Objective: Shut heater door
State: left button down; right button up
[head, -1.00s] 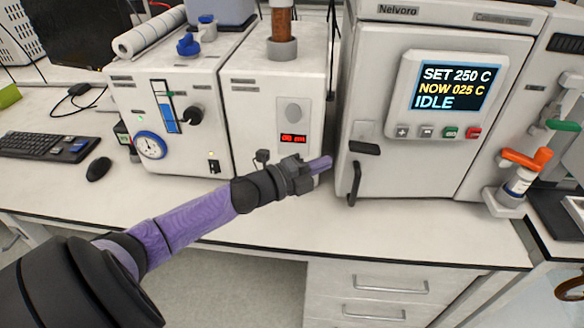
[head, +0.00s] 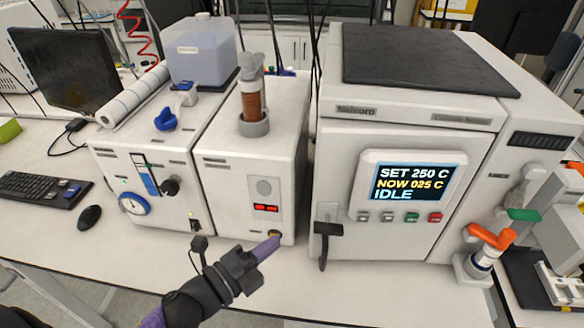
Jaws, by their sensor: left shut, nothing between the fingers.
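The heater (head: 420,116) is a large white box labelled Nelvoro with a dark top. Its front door (head: 385,240) carries a display reading SET 250 C, NOW 025 C, IDLE, with several buttons below. The door looks flush with the front; I cannot tell whether it is latched. A black handle (head: 324,246) hangs at the door's lower left. My left gripper (head: 272,246) is shut and empty. It appears left of the handle, in front of the middle white unit, apart from the handle in the picture. My right gripper is not in view.
The middle white unit (head: 222,205) with a brown column stands left of the heater. Another white unit (head: 118,172) with a gauge is further left. An orange-handled valve (head: 492,237) is at the right. Bare bench (head: 140,255) lies in front.

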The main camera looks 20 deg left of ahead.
pick_arm(q)
send_near(319, 193)
jog(key=w+d, duration=0.2)
jog(key=d, duration=0.2)
jog(key=w, duration=0.1)
jog(key=w+a, duration=0.1)
jog(key=w, duration=0.1)
jog(key=shift+w+f, duration=0.1)
jog(key=shift+w, duration=0.05)
jog(key=shift+w+a, duration=0.15)
jog(key=shift+w, duration=0.2)
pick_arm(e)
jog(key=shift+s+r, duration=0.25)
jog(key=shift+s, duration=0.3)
